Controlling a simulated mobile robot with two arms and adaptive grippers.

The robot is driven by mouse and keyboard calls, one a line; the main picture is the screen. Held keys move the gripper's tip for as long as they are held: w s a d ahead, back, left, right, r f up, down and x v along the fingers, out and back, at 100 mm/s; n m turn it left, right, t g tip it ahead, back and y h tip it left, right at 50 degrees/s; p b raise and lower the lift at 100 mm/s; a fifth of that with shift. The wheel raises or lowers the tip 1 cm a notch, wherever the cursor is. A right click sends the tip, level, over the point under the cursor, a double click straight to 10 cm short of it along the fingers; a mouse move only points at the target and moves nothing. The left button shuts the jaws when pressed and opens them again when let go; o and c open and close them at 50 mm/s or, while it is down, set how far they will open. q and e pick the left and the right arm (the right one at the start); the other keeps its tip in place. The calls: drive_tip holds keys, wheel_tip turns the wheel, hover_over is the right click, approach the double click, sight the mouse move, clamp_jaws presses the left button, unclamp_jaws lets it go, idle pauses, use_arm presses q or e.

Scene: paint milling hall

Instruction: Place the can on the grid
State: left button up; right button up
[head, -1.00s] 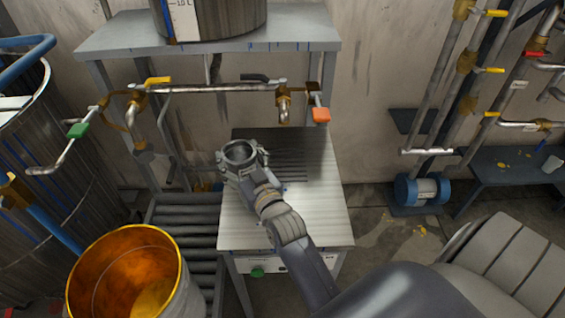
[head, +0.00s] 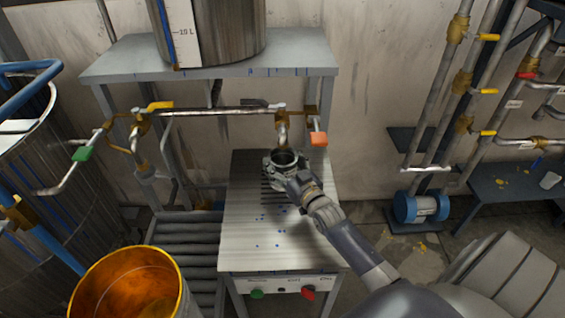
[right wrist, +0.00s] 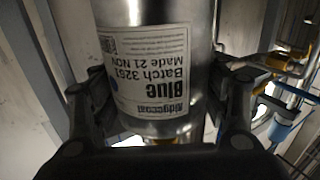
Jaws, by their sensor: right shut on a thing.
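The can (head: 285,157) is a small open metal can, upright as far as I can tell. The right wrist view shows its side (right wrist: 155,25) with a white label (right wrist: 155,75) reading "Blue". My right gripper (head: 284,171) is shut around it; its fingers (right wrist: 160,88) lie on both sides of the can. The grid (head: 269,194) is a set of dark slots in the pale bench top. The can is at the slots, just below the outlet spout (head: 282,135), and hides part of them. I cannot tell whether its base touches the grid. My left gripper is out of view.
An orange-lined bucket (head: 130,285) stands at lower left beside a roller track (head: 188,232). A shelf (head: 120,65) carries a large tank (head: 225,35).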

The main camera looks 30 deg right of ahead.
drive_tip(key=shift+f, duration=0.35)
drive_tip(key=shift+f, duration=0.1)
